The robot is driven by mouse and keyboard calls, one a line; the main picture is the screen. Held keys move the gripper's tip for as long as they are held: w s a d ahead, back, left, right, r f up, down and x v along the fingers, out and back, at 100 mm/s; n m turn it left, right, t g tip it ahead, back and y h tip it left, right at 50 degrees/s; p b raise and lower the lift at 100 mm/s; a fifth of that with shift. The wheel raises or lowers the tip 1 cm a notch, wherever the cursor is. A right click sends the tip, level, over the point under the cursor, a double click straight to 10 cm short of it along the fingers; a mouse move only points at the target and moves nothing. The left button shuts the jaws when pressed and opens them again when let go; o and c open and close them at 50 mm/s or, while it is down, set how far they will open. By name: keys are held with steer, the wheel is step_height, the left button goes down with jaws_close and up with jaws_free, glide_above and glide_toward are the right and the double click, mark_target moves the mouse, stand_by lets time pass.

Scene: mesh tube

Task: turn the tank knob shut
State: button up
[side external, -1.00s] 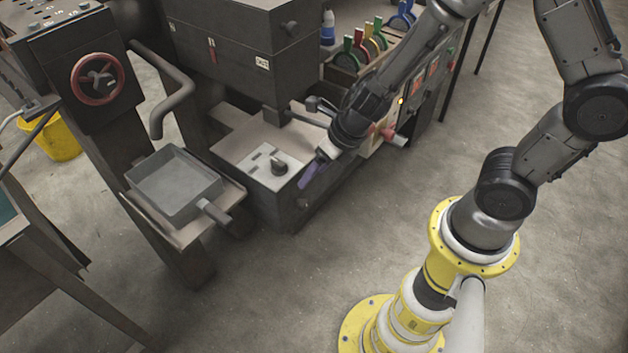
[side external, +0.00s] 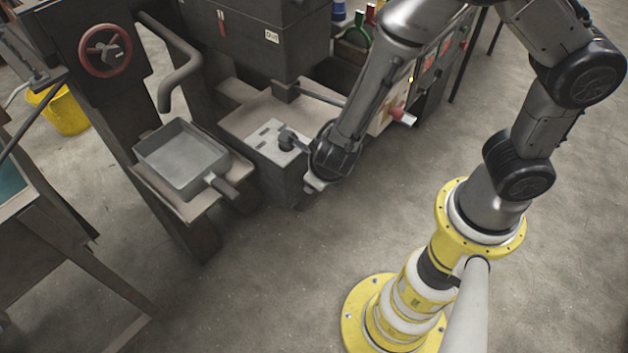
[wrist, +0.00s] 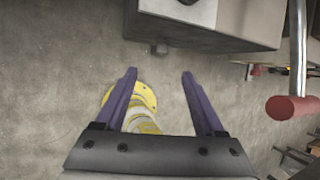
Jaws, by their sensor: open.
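A red-rimmed handwheel (side external: 105,50) is on the dark machine at the upper left. My gripper (wrist: 160,75) is open and empty, its two purple fingers apart over the floor in the wrist view, beside the box (wrist: 245,22).
A grey pan (side external: 182,158) with a handle rests on a ledge to the left. A yellow bucket (side external: 64,112) stands far left. Floor in front is clear.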

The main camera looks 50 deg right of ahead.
steer(key=x, duration=1)
steer(key=shift+d, duration=0.1)
jaws_close()
